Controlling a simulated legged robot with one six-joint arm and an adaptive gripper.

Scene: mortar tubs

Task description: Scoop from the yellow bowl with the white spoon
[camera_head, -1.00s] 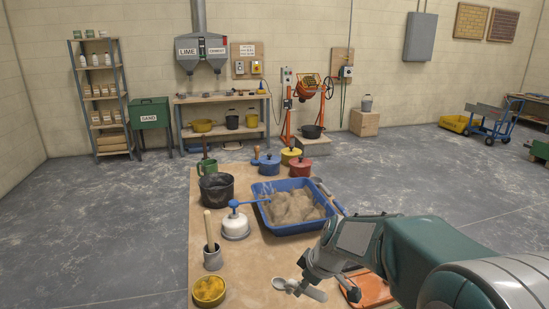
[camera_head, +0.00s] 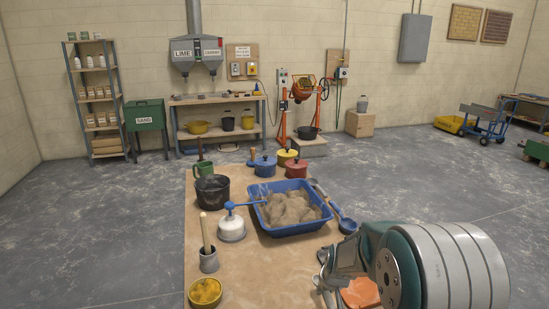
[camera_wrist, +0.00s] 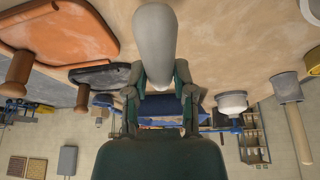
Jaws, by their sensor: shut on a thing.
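The yellow bowl (camera_head: 205,292), with sandy yellow contents, stands at the front left of the board. Part of its yellow rim also shows at the right edge of the wrist view (camera_wrist: 313,59). My gripper (camera_head: 326,284) is at the right front of the board, well to the right of the bowl. In the wrist view it is shut on the white spoon (camera_wrist: 155,45), whose pale, rounded long part points away between the fingers. The spoon is not clearly visible in the head view, where my arm is in front of it.
The blue tub of sand (camera_head: 290,228) lies behind. An orange float (camera_head: 360,293) lies near my gripper. The board between gripper and bowl is clear.

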